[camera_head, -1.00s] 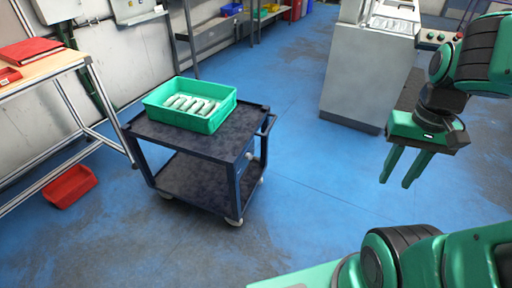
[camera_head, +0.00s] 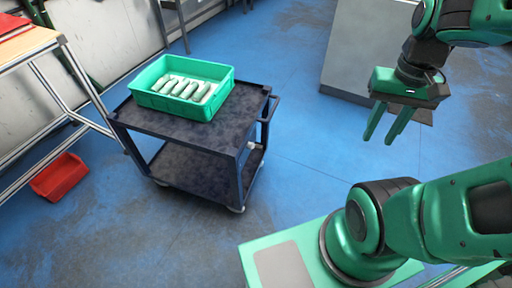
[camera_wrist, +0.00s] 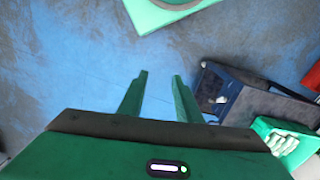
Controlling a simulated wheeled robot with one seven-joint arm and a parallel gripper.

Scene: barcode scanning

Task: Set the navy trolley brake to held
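The navy trolley (camera_head: 205,137) stands on the blue floor left of centre in the head view, with a push handle at its right end. A small pale knob (camera_head: 252,146) shows on that end below the top deck; it may be the brake control, but its setting is too small to tell. The trolley (camera_wrist: 262,90) also shows at the right of the wrist view, with a pale knob (camera_wrist: 221,100) on its near end. My gripper (camera_head: 382,140) hangs in the air right of the trolley, well apart from it. Its two fingers are apart with nothing between them.
A green crate (camera_head: 219,98) with several pale items sits on the trolley's top deck. A wood-topped bench (camera_head: 28,42) stands at the left, a red bin (camera_head: 60,177) on the floor beside it. A grey cabinet (camera_head: 365,50) stands behind. Floor right of the trolley is clear.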

